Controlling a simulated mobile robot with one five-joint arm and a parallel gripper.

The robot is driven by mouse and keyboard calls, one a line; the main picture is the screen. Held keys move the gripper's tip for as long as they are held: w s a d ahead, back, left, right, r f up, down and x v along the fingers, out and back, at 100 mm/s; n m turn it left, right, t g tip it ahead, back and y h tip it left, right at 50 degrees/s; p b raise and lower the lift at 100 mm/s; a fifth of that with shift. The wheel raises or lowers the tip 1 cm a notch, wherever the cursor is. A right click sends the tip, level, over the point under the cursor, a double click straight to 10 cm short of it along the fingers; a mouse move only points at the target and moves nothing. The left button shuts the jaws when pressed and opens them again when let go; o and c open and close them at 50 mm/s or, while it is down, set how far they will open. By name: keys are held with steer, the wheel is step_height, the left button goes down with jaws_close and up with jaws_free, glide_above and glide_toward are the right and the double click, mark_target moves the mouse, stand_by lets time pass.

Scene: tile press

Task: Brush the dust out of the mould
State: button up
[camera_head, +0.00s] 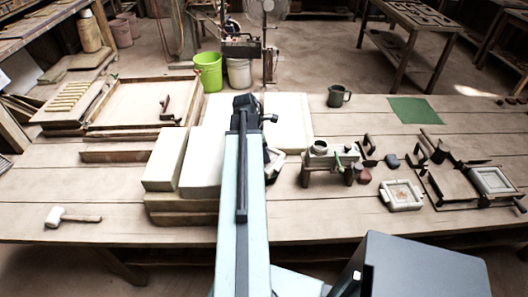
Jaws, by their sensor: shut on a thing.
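A pale square mould (401,195) with lugs on its sides lies on the table at the right, with brownish dust on its inner face. A second pale framed mould (492,181) sits in the dark press (452,187) farther right. My gripper (273,160) shows only in part beside my pale blue arm, over the middle of the table and well left of the dusty mould. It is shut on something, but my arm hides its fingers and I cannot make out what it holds. I cannot pick out a brush for certain.
A small stand (331,158) with pots and a green-handled tool is left of the mould, near red and dark lumps. A grey jug (339,96) and green cloth (414,110) are behind. Pale blocks (205,162) and a mallet (70,217) are left.

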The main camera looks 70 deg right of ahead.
steer(key=shift+f+b, duration=0.8)
steer(key=shift+r, duration=0.1)
steer(key=shift+s+d+r, duration=0.1)
steer(key=shift+s+d, duration=0.15)
steer(key=shift+d, duration=0.65)
steer(key=shift+s+d, duration=0.25)
steer(key=shift+d, duration=0.65)
steer(key=shift+a, duration=0.15)
